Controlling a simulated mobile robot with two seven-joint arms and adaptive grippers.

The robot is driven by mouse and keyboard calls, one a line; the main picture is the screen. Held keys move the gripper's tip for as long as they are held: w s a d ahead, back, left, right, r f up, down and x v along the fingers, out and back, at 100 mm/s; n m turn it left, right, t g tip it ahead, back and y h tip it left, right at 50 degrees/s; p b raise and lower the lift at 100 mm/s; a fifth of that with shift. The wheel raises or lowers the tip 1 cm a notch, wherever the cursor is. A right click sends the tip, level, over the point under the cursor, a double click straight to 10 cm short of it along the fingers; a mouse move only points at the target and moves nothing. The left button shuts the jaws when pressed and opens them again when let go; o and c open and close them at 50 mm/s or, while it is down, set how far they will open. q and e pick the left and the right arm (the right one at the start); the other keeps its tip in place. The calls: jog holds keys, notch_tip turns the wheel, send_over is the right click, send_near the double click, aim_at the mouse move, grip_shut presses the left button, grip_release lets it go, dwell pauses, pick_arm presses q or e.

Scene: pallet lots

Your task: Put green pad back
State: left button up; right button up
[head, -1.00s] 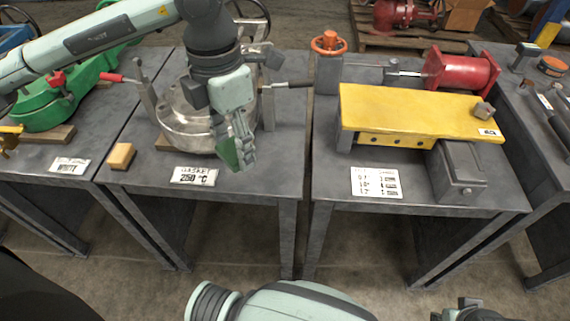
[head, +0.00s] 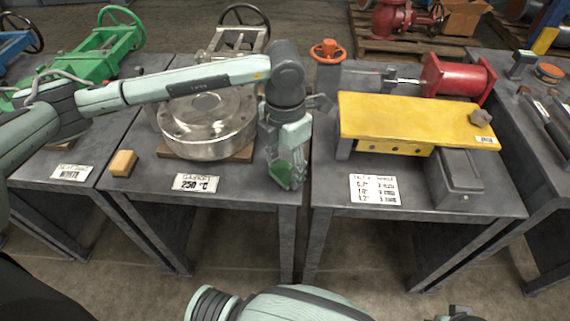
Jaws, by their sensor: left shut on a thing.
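The green pad (head: 281,174) is a small flat green piece at the tips of my left gripper (head: 291,168). My left gripper points down and is shut on the pad. It is over the front right corner of the middle table (head: 240,188), to the right of a round steel flange (head: 206,122). Part of the pad is hidden by the fingers. I cannot tell its exact height above the table. My right gripper's fingers do not show.
A wooden block (head: 123,163) and a "250 °C" label (head: 196,183) lie on the middle table. The right table holds a yellow plate (head: 415,120), a grey box (head: 457,179), a white label card (head: 374,189) and a red cylinder (head: 455,76). A gap separates the two tables.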

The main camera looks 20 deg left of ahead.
aim_at(285, 171)
pick_arm(q)
jog(key=shift+f, duration=0.1)
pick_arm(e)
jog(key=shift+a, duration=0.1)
pick_arm(q)
jog(key=o, duration=1.1)
jog(key=shift+r, duration=0.2)
notch_tip(285, 171, up, 2)
jog(key=shift+w+r, duration=0.1)
jog(key=shift+r, duration=0.05)
notch_tip(285, 171, up, 10)
jog(key=shift+f, duration=0.2)
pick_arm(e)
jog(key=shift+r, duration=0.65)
